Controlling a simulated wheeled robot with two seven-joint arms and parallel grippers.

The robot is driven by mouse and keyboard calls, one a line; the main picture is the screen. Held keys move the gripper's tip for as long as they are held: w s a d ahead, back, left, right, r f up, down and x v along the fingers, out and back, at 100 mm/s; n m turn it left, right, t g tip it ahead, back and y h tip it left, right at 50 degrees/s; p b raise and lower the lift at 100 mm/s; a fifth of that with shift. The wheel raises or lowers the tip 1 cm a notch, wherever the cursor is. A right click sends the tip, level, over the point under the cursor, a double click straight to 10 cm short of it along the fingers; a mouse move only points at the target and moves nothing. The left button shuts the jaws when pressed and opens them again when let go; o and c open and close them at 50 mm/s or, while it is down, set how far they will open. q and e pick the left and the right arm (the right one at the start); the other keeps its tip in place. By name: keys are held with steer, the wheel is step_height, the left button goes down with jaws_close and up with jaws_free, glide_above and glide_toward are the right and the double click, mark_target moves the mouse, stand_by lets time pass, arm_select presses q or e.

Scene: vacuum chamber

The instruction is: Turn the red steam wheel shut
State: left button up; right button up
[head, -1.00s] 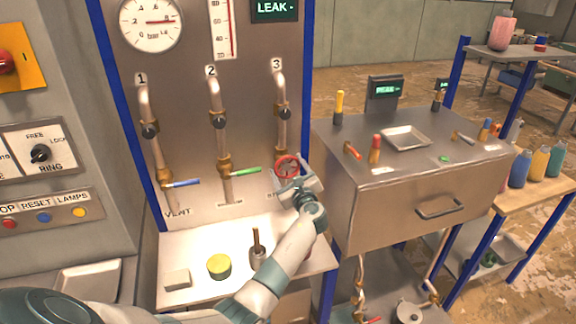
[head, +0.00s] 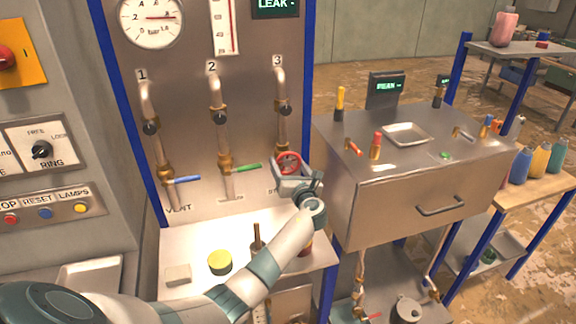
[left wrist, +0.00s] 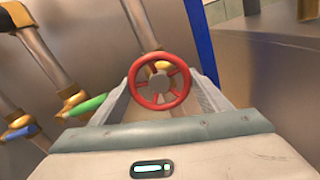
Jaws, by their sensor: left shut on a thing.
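The red steam wheel (head: 289,162) sits on the pipe marked 3, on the upright steel panel. In the left wrist view the red wheel (left wrist: 159,81) shows whole, with its spokes and brass hub, between the two fingers. My left gripper (head: 291,175) is at the wheel from the front and below, with its fingers on either side of the rim. The left gripper (left wrist: 160,92) is shut on the wheel. The fingertips are partly hidden behind the wheel. My right gripper is in neither view.
A blue lever (head: 183,180) and a green lever (head: 246,168) are on pipes 1 and 2, left of the wheel. Below, a shelf (head: 200,240) holds a yellow tin (head: 220,262). A steel cabinet (head: 400,190) stands close on the right.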

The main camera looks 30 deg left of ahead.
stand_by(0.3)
arm_select(q)
steer(key=o, duration=1.1)
steer(key=shift+c, duration=0.2)
steer(key=shift+b+v, duration=0.3)
steer(key=shift+v, duration=0.55)
steer(key=b+v, duration=0.5)
steer(key=v, duration=1)
steer(key=shift+s+d, duration=0.2)
steer(key=shift+s, duration=0.1)
